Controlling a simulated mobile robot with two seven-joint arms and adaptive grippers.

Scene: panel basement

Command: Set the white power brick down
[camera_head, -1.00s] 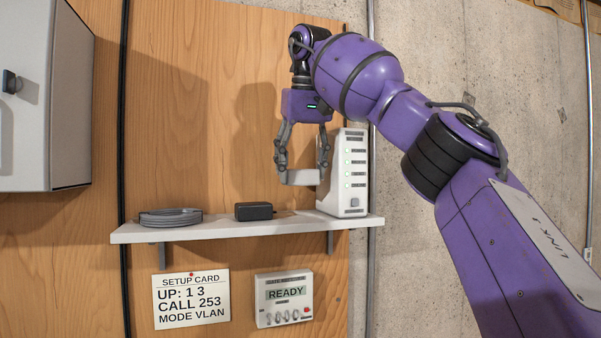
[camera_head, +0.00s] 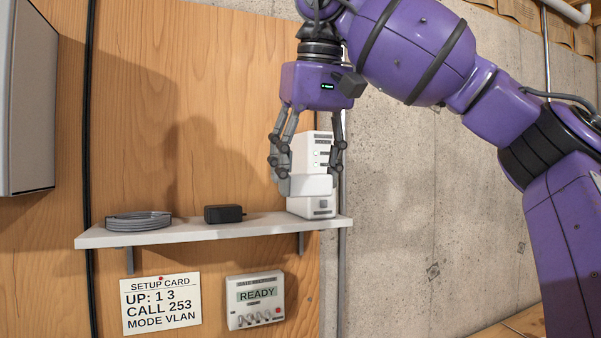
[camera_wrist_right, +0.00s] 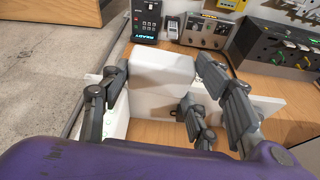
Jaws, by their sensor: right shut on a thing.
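The white power brick (camera_head: 311,185) is a plain white block between the fingertips of my right gripper (camera_head: 310,178), which is shut on it. In the head view it appears above the right end of the white shelf (camera_head: 190,232), in front of the white router box (camera_head: 318,206), covering its middle. I cannot tell whether the brick touches the box. In the right wrist view the brick (camera_wrist_right: 160,72) shows between the fingers of my right gripper (camera_wrist_right: 165,85). My left gripper is in neither view.
A grey cable coil (camera_head: 138,220) and a black power brick (camera_head: 223,213) lie on the shelf. Bare shelf shows between them. Below hang a setup card (camera_head: 160,303) and a READY panel (camera_head: 255,300). A grey cabinet (camera_head: 28,100) is at upper left.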

